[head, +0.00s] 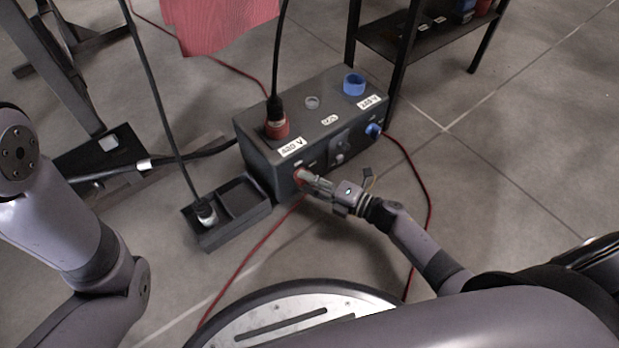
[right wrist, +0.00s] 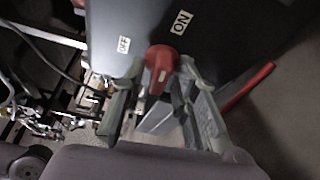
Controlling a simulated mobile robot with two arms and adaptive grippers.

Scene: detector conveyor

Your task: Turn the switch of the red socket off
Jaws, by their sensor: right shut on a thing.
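The red socket (head: 276,130) is on top of the dark grey power box (head: 330,108), beside a "480 V" label, with a black plug and cable standing in it. Its red switch (head: 300,175) is on the front face below; it also shows in the right wrist view (right wrist: 160,62), with an OFF label (right wrist: 123,44) to its upper left and an ON label (right wrist: 181,22) to its upper right. I cannot tell which label it points at. My right gripper (head: 308,180) is shut on the red switch, fingers on either side. My left arm shows, but its gripper does not.
A blue socket (head: 354,85) and a blue switch (head: 374,131) are on the box's right part. A dark tray (head: 240,227) with a plug (head: 205,212) stands left of the box. Red cables cross the floor. A black shelf (head: 400,45) stands behind; floor to the right is clear.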

